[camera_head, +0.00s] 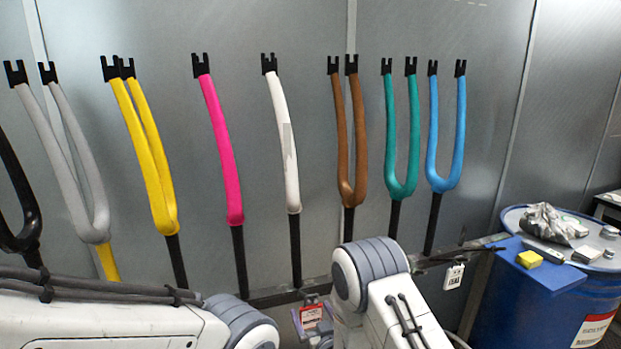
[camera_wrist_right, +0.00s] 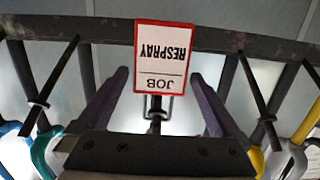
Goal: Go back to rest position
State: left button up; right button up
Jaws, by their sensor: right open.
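My right gripper (camera_wrist_right: 160,77) shows in the right wrist view with its two dark fingers spread apart. A red-bordered card (camera_wrist_right: 165,52) reading "JOB RESPRAY" appears upside down there, between and beyond the fingertips; I cannot tell how near it is. The card also shows small in the head view (camera_head: 311,316), low in front of the rack rail. My right arm (camera_head: 375,280) rises at the bottom centre of the head view. My left arm (camera_head: 110,318) crosses the bottom left, and its gripper is out of view.
Painted forks stand on a rack along the grey wall, including a pink fork (camera_head: 220,150), a white fork (camera_head: 287,150) and a brown fork (camera_head: 349,150). A white tag (camera_head: 454,277) hangs from the rail. A blue drum (camera_head: 530,315) at right carries a yellow sponge (camera_head: 529,259).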

jog(key=w+p, duration=0.1)
jog(key=w+a, duration=0.1)
jog(key=shift+w+r+p, duration=0.2)
jog(key=shift+w+p, duration=0.1)
jog(key=shift+p, duration=0.05)
jog(key=shift+s+d+r+p, duration=0.1)
jog(key=shift+s+r+p, duration=0.1)
jog(key=shift+r+p, duration=0.1)
jog(key=shift+f, duration=0.1)
